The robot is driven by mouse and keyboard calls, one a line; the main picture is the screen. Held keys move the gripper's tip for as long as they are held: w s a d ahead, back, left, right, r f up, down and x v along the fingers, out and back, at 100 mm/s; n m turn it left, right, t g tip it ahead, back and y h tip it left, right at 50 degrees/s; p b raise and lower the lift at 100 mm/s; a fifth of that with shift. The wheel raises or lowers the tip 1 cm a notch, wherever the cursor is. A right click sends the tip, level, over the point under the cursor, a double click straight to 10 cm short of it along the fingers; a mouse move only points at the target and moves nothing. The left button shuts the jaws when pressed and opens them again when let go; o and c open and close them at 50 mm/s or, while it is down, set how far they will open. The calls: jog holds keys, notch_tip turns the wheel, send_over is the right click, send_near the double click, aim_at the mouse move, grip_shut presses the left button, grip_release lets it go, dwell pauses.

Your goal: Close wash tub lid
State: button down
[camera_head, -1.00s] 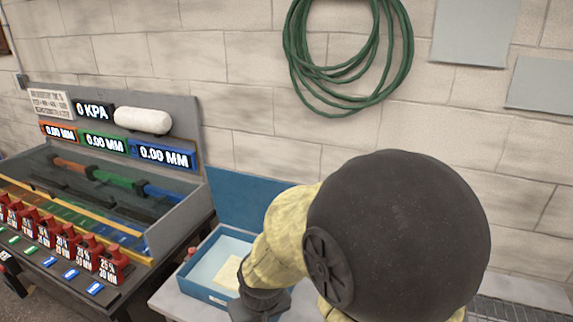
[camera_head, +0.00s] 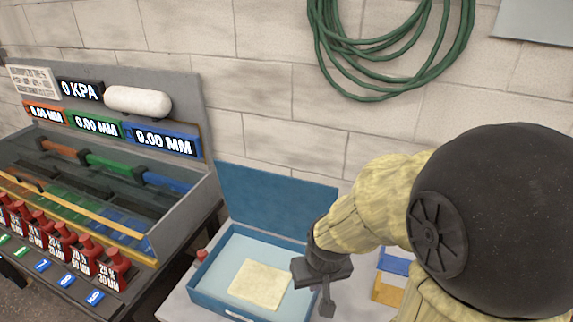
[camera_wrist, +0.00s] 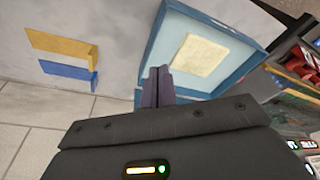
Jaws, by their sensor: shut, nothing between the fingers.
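The wash tub (camera_head: 212,301) is a shallow blue box on the bench, with a pale yellow square pad (camera_head: 259,284) inside it. Its blue lid (camera_head: 275,197) stands upright and open along the back edge, near the wall. My gripper (camera_head: 327,306) is just right of the tub's right side, pointing down, shut and empty. In the wrist view the shut fingers (camera_wrist: 158,86) appear beside the tub (camera_wrist: 205,22), with the pad (camera_wrist: 202,55) seen past them. I cannot tell whether the fingers touch the tub's wall.
A blue bracket (camera_head: 394,262) and a yellow bracket (camera_head: 388,290) are on the bench right of my gripper. A machine with red weights (camera_head: 112,270) and number displays (camera_head: 165,143) stands left of the tub. A green hose (camera_head: 390,60) hangs on the wall.

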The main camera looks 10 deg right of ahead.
jog(key=m+p, duration=0.3)
jog(key=p, duration=0.4)
send_near(297, 183)
notch_tip(297, 183, down, 6)
jog(key=s+a, duration=0.1)
jog(key=s, duration=0.2)
jog(key=w+r+m+h, duration=0.1)
jog(key=w+r+m, duration=0.3)
jog(key=w, duration=1.1)
jog(key=shift+w+a+h+p, duration=0.15)
jog(key=shift+w+h+p, duration=0.05)
jog(key=shift+h+p, duration=0.2)
notch_tip(297, 183, down, 9)
jog(key=p, duration=0.6)
jog(key=shift+s+a, duration=0.35)
jog(key=shift+s, duration=0.15)
jog(key=shift+f, duration=0.1)
